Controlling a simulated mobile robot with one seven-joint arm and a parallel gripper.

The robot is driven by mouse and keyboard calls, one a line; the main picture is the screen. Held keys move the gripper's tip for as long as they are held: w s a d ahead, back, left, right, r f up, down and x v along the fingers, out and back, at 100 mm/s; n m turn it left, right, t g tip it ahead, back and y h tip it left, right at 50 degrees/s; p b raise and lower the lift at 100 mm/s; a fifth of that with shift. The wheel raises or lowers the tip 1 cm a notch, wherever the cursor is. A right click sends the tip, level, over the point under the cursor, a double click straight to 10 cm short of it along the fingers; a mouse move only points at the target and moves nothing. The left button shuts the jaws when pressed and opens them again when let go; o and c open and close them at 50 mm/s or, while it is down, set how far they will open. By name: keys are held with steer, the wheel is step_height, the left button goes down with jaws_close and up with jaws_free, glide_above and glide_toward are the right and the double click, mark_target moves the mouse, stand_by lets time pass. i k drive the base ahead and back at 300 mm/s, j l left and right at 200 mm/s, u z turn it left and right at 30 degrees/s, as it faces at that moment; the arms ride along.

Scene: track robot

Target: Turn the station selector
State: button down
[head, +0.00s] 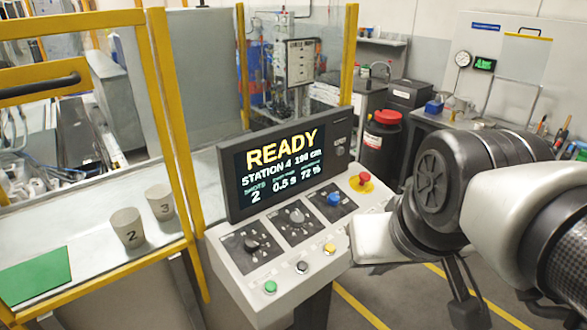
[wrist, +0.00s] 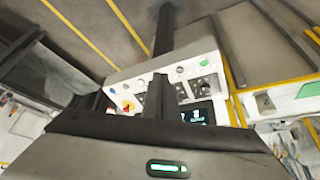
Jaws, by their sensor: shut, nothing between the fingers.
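The control console (head: 225,262) carries three rotary knobs on dark plates: a black one (head: 250,244) at left, a grey one (head: 296,216) in the middle and a blue one (head: 334,198) at right. Their labels are too small to read, so I cannot tell which is the station selector. The screen (head: 283,160) reads READY, STATION 4. In the wrist view the console (wrist: 150,66) appears upside down, behind my gripper (wrist: 155,82), whose fingers are shut and empty. In the head view my arm is right of the console; its fingertips do not show.
Floor at front right is open.

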mark_target(251, 243)
steer(key=i+l+u, duration=0.1)
steer(key=u, duration=0.3)
steer(key=i+l+u, duration=0.1)
steer(key=l+u, duration=0.15)
steer(key=u, duration=0.15)
steer(key=l+u, duration=0.2)
steer(key=u, duration=0.2)
